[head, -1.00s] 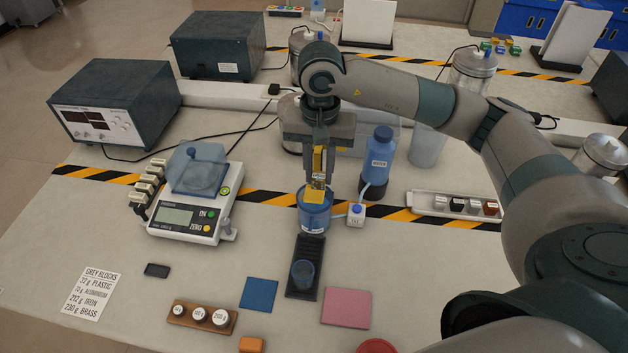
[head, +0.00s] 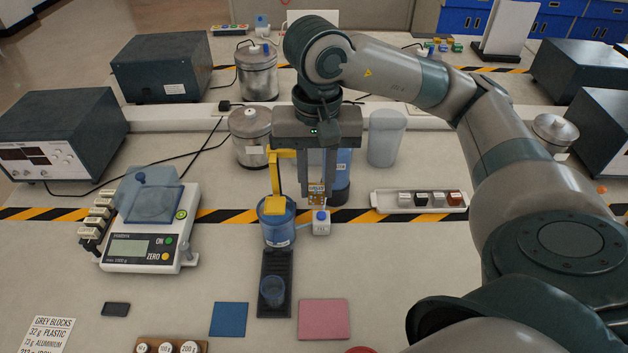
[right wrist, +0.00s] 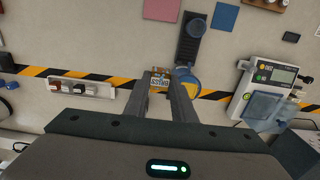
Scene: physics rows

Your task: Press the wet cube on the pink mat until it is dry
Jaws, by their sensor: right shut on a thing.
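My right gripper (head: 317,192) points down, shut on a small brass-coloured cube (head: 316,196) with a white label. The cube also shows between the fingertips in the right wrist view (right wrist: 159,83). The pink mat (head: 324,320) lies flat and bare at the front, and is also at the top of the right wrist view (right wrist: 161,9). My left gripper is out of view.
A yellow bracket (head: 275,180) stands at the blue cup. A blue mat (head: 229,319) lies left, a scale (head: 146,240) farther left, a block tray (head: 420,201) right.

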